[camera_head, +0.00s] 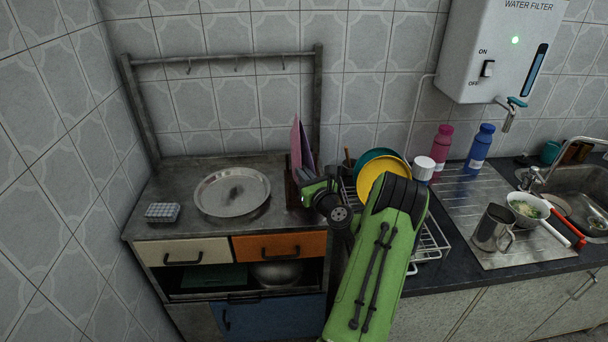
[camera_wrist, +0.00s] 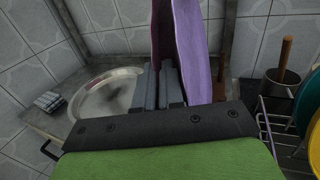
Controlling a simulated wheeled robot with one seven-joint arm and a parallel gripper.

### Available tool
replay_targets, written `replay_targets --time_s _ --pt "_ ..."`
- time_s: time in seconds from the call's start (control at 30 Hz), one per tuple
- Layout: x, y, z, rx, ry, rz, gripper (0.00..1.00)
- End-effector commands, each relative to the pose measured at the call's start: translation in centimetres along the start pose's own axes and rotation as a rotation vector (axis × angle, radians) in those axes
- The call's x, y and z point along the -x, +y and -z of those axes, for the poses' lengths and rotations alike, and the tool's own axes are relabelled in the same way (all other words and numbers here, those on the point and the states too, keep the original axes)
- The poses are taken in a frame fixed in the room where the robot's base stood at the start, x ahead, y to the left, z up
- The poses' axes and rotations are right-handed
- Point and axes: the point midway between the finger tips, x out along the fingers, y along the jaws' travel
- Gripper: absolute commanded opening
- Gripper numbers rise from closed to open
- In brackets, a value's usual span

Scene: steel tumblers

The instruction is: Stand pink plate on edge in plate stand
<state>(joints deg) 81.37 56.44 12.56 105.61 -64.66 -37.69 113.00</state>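The pink plate (camera_head: 296,145) stands nearly upright, edge towards me, at the right end of the steel side table. In the wrist view the plate (camera_wrist: 163,35) rises behind my fingertips, with a lighter purple face (camera_wrist: 198,45) just to its right. I cannot tell whether that face is the same plate. The brown plate stand (camera_head: 290,190) is around its foot, mostly hidden by my gripper (camera_head: 308,188). In the wrist view my gripper (camera_wrist: 159,85) has its fingers close together, apparently shut on the plate's near edge. Whether the plate rests in a slot is hidden.
A round steel tray (camera_head: 232,207) lies left of the stand, with a small checked block (camera_head: 162,212) beyond it. To the right, a wire rack (camera_head: 432,240) holds a yellow plate (camera_head: 380,172) and a teal plate (camera_head: 372,157). The tiled wall is close behind.

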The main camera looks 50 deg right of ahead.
Motion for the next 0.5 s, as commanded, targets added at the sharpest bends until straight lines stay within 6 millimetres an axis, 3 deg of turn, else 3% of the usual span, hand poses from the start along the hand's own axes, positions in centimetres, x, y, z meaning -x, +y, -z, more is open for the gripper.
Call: replay_targets --time_s 0.03,0.13,0.5 --pt "0.00 0.00 -0.02 0.000 0.000 0.000 0.16" --pt "0.00 0.00 -0.01 0.000 0.000 0.000 0.32" --pt "0.80 -0.07 0.17 -0.002 0.004 0.001 0.32"
